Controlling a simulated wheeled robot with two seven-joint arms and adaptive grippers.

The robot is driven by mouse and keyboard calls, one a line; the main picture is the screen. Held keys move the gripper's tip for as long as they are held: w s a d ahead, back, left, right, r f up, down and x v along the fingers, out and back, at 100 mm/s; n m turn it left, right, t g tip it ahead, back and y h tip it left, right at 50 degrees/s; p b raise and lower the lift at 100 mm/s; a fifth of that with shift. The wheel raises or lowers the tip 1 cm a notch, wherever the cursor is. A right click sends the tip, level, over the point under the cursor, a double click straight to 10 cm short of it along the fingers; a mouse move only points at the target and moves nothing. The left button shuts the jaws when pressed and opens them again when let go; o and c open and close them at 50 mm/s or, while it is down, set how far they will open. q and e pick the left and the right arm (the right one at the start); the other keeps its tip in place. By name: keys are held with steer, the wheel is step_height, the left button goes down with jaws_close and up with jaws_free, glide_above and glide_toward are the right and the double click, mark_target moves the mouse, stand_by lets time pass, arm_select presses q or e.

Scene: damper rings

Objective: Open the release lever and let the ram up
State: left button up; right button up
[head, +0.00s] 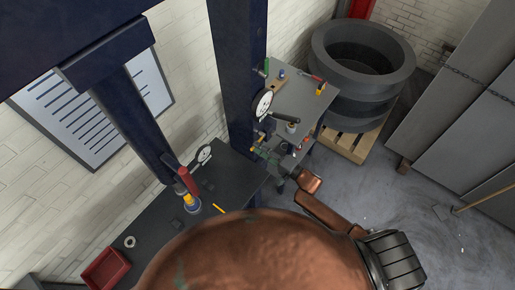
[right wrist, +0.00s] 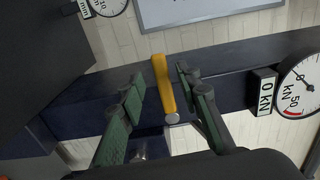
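The release lever, a yellow handle (right wrist: 162,84) with a grey end, stands out in front of the dark blue press frame (right wrist: 240,65) in the right wrist view. My right gripper (right wrist: 160,76) is open, its green-padded fingers on either side of the lever with gaps showing. In the head view my right gripper (head: 266,155) is beside the blue column (head: 237,80); the lever is hard to make out there. A dark shaft (head: 130,110) comes down on the left, with a red cylinder (head: 186,179) near its lower end. My left gripper is not in view.
A dial gauge (right wrist: 302,83) has a 0 kN readout beside it. A dark bench (head: 150,222) bears a red bin (head: 106,268) and a pale ring (head: 129,242). A grey table (head: 300,100) with tools stands behind my gripper. Large dark rings (head: 360,75) sit on a pallet.

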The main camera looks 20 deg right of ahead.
stand_by(0.3)
steer(key=v, duration=0.6)
stand_by(0.4)
